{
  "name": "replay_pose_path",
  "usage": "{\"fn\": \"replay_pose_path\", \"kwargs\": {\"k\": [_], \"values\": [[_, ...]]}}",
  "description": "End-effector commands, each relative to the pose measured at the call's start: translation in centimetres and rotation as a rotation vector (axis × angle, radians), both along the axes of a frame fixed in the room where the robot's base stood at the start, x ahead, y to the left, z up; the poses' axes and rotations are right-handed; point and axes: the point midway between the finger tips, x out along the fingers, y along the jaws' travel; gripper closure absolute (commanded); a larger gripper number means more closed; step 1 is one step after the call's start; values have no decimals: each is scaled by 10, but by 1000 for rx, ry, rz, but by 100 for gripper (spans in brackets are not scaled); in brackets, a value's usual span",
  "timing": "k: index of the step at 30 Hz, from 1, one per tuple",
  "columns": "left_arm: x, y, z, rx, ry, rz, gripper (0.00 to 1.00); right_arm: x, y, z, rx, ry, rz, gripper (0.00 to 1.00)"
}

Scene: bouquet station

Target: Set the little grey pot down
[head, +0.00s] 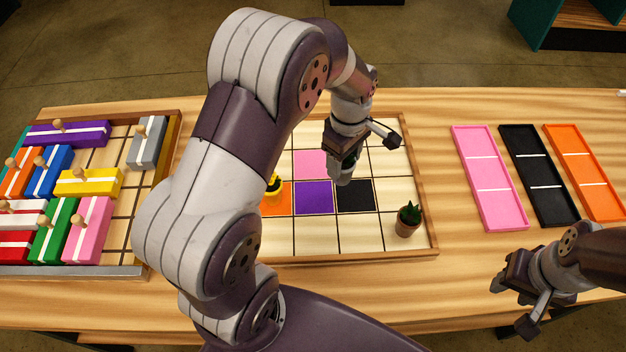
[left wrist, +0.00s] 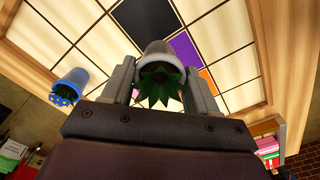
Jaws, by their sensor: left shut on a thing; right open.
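My left gripper (head: 343,160) is over the wooden grid tray (head: 432,240), near the black cell (head: 355,195). It is shut on the little grey pot (left wrist: 157,50), which holds a spiky green plant (left wrist: 162,85). In the head view the pot (head: 344,174) is partly hidden by the gripper. I cannot tell whether its base touches the tray. Pink (head: 309,163), purple (head: 313,197) and orange (head: 274,203) cells lie around the black one. My right gripper (head: 515,291) is open and empty above the table's front right.
A brown pot with a plant (head: 408,222) stands at the tray's front right. A blue pot (left wrist: 70,85) shows in the left wrist view. Pink, black and orange trays (head: 523,134) lie right; a block box (head: 172,128) lies left.

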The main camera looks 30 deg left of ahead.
Motion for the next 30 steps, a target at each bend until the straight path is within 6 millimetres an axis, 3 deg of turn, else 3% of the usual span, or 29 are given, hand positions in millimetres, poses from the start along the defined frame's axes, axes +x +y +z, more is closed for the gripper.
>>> {"fn": "replay_pose_path", "kwargs": {"k": [3, 8, 15, 26, 27, 29, 30], "values": [[-18, 26, -15, 0, 1, 6, 86, 0, 0, 8, 0, 0, 0, 57], [-30, 44, -30, 0, -1, 2, 86, 0, 0, 11, 0, 0, 0, 57], [-32, 45, -68, 0, 0, -1, 86, 0, 0, 16, 0, 0, 0, 57], [-31, 45, -75, 0, -1, -1, 86, 0, 0, 13, 0, 0, 0, 57], [-31, 45, -75, 0, -1, -1, 35, 0, 0, 14, 0, 0, 0, 57], [-31, 45, -75, 0, -1, -1, 16, 0, 0, 14, 0, 0, 0, 57], [-31, 45, -75, 0, -1, -1, 16, 0, 0, 14, 0, 0, 0, 57]]}}
